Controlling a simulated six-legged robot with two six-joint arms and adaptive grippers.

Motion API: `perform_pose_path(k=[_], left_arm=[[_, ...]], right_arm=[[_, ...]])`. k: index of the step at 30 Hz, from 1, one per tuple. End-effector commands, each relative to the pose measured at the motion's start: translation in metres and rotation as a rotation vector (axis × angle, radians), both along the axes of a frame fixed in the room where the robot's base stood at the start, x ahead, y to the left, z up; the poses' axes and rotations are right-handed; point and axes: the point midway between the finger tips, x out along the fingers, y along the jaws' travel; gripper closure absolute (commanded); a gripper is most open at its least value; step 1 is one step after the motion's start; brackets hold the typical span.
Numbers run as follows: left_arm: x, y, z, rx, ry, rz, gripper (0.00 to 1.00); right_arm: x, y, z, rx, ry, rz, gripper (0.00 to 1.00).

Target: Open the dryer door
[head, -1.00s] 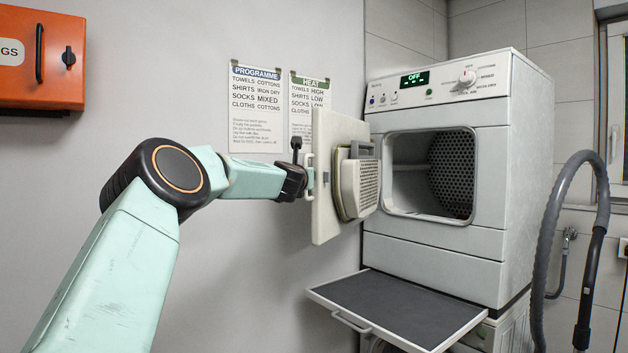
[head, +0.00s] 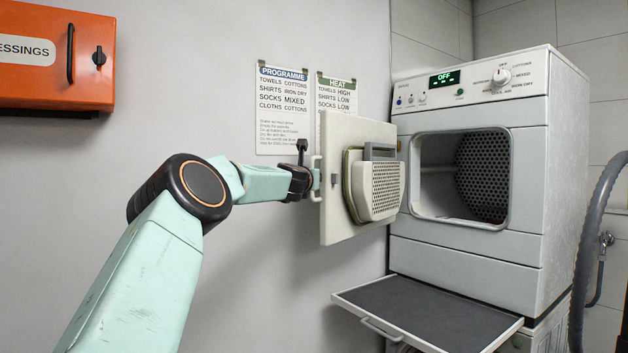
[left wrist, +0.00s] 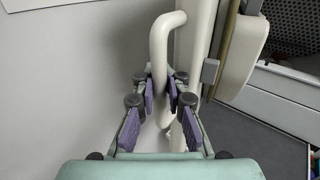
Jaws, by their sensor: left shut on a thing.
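The dryer (head: 465,257) stands on the right with its round-cornered drum opening (head: 432,181) exposed. Its door (head: 336,220) is swung wide open to the left, and its inner side with the perforated lint filter (head: 385,191) faces the opening. My left gripper (head: 314,181) is at the door's outer left edge, shut on the white door handle (head: 318,163). In the left wrist view, the fingers (left wrist: 160,95) sit on both sides of the handle bar (left wrist: 159,50). My right gripper is in neither view.
A pull-out shelf (head: 430,310) with a dark top juts out below the dryer. A grey hose (head: 592,240) hangs at the right. An orange box (head: 58,55) and two paper notices (head: 283,110) are on the wall behind the arm.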

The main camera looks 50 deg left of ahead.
Motion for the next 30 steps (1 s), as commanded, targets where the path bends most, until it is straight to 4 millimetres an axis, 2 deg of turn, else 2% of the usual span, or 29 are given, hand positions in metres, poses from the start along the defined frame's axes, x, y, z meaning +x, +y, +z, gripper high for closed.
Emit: perform_pose_path(k=[11,12,15,30], left_arm=[[-0.0015,0.0029,-0.0033,-0.007,-0.001,0.005,1.00],[-0.0016,0.0031,-0.0031,-0.007,-0.001,0.005,0.87],[-0.0015,0.0032,-0.0024,-0.006,-0.001,0.004,0.79],[-0.0010,0.0028,-0.0008,-0.002,0.000,0.001,0.79]], right_arm=[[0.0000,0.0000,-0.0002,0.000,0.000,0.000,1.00],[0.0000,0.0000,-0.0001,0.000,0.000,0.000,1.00],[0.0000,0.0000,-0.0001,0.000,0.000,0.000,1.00],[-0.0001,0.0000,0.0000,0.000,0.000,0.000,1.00]])
